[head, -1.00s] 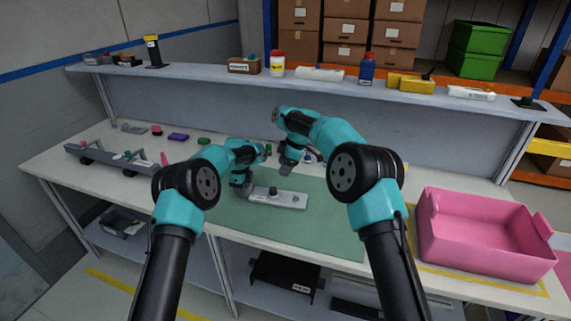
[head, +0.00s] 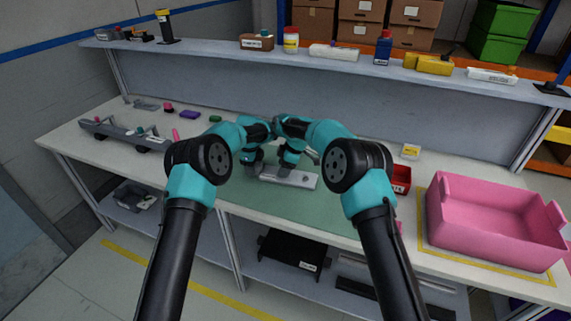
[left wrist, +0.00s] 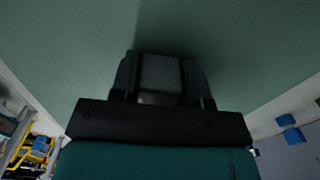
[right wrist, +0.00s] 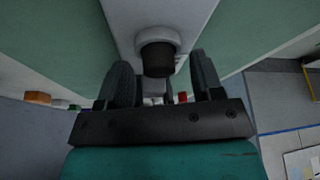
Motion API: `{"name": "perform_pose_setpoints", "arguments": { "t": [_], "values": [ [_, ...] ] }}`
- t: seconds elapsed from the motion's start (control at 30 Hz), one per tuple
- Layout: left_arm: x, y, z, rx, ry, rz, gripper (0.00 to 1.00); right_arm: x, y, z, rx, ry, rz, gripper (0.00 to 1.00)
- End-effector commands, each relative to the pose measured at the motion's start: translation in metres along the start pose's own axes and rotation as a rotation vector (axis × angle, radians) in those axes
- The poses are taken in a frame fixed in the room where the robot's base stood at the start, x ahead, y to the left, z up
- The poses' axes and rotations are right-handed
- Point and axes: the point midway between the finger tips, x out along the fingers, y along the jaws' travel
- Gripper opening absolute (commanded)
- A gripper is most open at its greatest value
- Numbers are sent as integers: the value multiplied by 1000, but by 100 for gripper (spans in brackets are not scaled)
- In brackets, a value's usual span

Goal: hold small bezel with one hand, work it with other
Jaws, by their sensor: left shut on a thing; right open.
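The small bezel is a light grey bar (head: 298,180) lying on the green mat (head: 270,205) in the head view. In the right wrist view its pale face (right wrist: 185,18) carries a dark round knob (right wrist: 157,58). My left gripper (head: 256,172) is at the bezel's left end. The left wrist view shows its fingers (left wrist: 162,75) closed on a grey piece, with little of the bezel visible. My right gripper (head: 284,168) is over the bezel's knob. In the right wrist view its open fingers (right wrist: 160,78) stand on either side of the knob, with gaps showing.
A pink bin (head: 490,225) stands at the right, with a small red box (head: 401,178) to its left. A grey rail part (head: 125,137) and several small coloured pieces lie at the left. A loaded shelf (head: 345,62) runs along the back.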

Motion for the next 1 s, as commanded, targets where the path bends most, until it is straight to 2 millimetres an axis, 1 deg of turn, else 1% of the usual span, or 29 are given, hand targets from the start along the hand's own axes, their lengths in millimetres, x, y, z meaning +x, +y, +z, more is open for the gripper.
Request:
{"name": "perform_pose_setpoints", "arguments": {
  "t": [0.17,0.7,0.73,1.0],
  "values": [
    [0,0,0,0,0,0,4,0,0,0,0,0,0,61],
    [0,0,0,0,0,0,4,0,0,0,0,0,0,9],
    [0,0,0,0,0,0,4,0,0,0,0,0,0,8],
    [0,0,0,0,0,0,4,-3,0,-1,0,0,0,8]
  ]
}}
